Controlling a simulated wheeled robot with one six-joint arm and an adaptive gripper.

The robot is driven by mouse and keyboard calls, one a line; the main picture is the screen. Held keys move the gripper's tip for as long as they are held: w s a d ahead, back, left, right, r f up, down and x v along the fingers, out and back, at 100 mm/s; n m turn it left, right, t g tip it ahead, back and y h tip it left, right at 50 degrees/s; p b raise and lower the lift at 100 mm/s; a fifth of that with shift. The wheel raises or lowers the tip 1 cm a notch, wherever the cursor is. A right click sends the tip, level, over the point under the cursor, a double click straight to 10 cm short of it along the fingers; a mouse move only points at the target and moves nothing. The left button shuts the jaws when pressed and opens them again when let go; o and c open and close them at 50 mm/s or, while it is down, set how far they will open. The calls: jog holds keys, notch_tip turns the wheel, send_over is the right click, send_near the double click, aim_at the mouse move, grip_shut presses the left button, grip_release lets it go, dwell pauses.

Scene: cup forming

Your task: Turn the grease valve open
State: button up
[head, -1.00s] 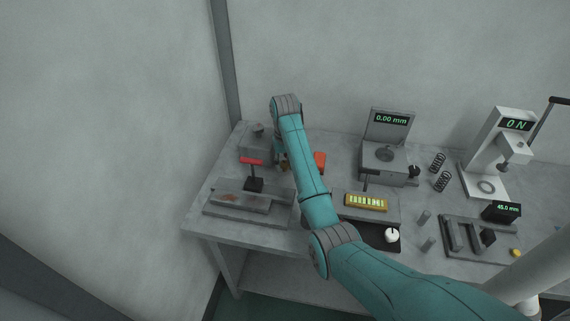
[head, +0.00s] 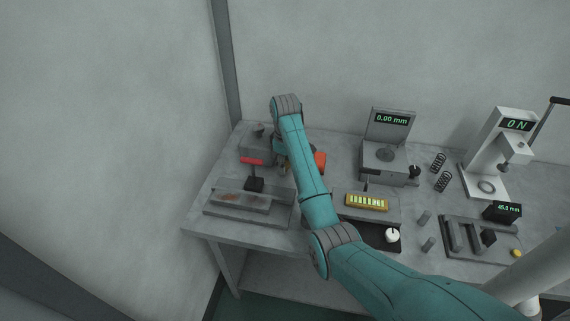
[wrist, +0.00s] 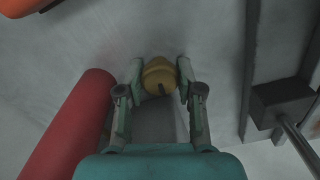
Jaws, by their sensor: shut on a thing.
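A brass-yellow round knob (wrist: 160,74), which looks like the grease valve, sits between my fingertips in the wrist view. A dark slot or mark shows on its near side. My gripper (wrist: 161,70) is shut on this knob, one finger on its left and one on its right. A grey block-like part lies below the knob, between the fingers. In the head view my arm reaches over the bench's left part and hides most of the gripper. A small bit of brass (head: 283,169) shows beside the arm there.
A red cylinder (wrist: 68,125) lies close to my left finger in the wrist view. A dark block with a rod (wrist: 281,103) stands at right.

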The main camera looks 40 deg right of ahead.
jog(key=shift+n, duration=0.4)
jog(key=o, duration=0.9)
